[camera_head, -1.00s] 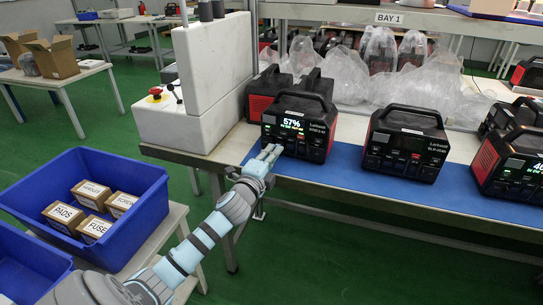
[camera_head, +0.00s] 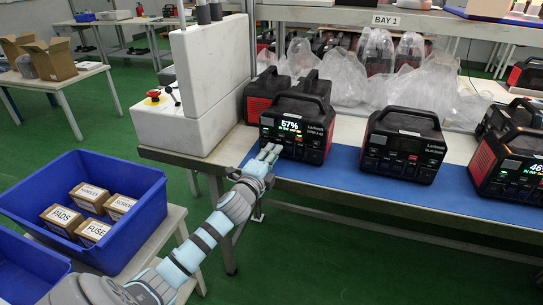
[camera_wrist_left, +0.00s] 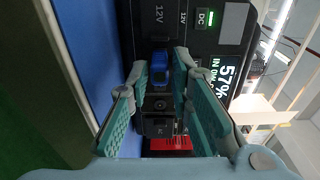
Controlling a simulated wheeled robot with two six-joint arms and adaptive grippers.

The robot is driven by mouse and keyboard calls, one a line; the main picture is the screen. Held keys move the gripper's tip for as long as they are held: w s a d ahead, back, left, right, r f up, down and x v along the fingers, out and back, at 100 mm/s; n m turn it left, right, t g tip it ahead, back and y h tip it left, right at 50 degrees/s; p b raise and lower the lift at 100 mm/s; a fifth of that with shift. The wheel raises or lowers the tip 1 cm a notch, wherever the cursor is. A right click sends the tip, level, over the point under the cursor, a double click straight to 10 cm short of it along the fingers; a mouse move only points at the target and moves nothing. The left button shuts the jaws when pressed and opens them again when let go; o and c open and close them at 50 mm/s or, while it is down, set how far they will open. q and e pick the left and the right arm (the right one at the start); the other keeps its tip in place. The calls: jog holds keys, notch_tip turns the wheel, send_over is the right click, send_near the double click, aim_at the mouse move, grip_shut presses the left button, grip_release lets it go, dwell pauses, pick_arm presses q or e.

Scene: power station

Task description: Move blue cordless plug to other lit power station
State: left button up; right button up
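A power station (camera_head: 297,126) with a lit 57% display stands on the blue mat near the bench's left end. In the left wrist view, the blue plug (camera_wrist_left: 160,68) sits at its front panel, by the 12V markings. My left gripper (camera_head: 266,158) is in front of this panel. Its fingers are spread in the wrist view (camera_wrist_left: 160,75), one on each side of the plug, with visible gaps. A second lit station (camera_head: 508,168), its display partly cut off, stands at the far right. The station between them (camera_head: 403,144) has a dark display. My right gripper is not in view.
A white box with a red button (camera_head: 185,125) stands left of the lit station. Plastic-wrapped stations (camera_head: 350,75) are behind. A blue bin (camera_head: 135,190) with several small cartons is at lower left. The mat's front strip (camera_head: 345,175) is clear.

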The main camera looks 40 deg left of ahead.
pick_arm(q)
jog(key=shift+o, duration=0.9)
jog(key=v, duration=1.2)
